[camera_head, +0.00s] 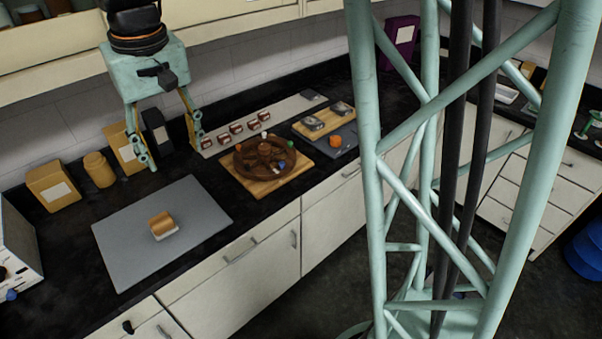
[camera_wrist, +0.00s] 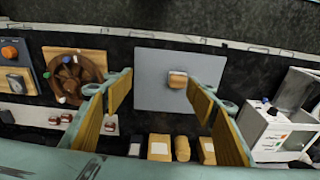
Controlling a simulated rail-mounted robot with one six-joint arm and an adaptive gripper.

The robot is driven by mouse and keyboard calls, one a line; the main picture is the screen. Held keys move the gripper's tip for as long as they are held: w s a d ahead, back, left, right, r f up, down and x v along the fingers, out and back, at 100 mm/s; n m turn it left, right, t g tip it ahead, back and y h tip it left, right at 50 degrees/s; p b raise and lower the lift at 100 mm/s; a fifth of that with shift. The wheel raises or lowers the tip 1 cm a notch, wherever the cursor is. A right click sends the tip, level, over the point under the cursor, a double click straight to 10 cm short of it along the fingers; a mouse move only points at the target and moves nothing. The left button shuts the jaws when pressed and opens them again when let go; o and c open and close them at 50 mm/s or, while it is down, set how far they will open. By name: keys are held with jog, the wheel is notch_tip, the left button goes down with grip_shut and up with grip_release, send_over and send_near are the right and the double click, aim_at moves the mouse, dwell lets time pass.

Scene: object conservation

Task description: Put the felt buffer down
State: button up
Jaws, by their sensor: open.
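The felt buffer (camera_head: 164,224) is a small block with a tan wooden top and a pale base. It lies on a flat grey mat (camera_head: 125,262) on the black counter. It also shows in the wrist view (camera_wrist: 178,79) on the right part of the mat (camera_wrist: 152,67). My gripper (camera_head: 172,152) is open and empty, in the air above and behind the mat. Its two fingers are spread wide in the wrist view (camera_wrist: 160,92), with the buffer seen beyond them, near the right finger, and apart from it.
A wooden wheel-shaped holder (camera_head: 264,157) with coloured pieces stands on a board right of the mat. Beyond it is a dark tray with an orange knob (camera_head: 336,141). Tan containers (camera_head: 99,169) line the wall. A white box-shaped device (camera_wrist: 262,128) stands at the counter's other end.

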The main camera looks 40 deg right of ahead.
jog(key=s+d+r, duration=0.3)
jog(key=s, duration=0.8)
jog(key=s+d+r+t, duration=0.1)
jog(key=s+d+r, duration=0.3)
jog(key=s, duration=0.7)
jog(key=s+d+r+t, duration=0.1)
jog(key=s+d+r, duration=0.2)
jog(key=s, duration=0.8)
jog(key=shift+d+r+m, duration=0.25)
jog(key=shift+d+m, duration=0.15)
jog(key=shift+d, duration=0.05)
jog(key=shift+w, duration=0.15)
notch_tip(320, 180, down, 6)
jog(key=b, duration=0.6)
jog(key=shift+t, duration=0.3)
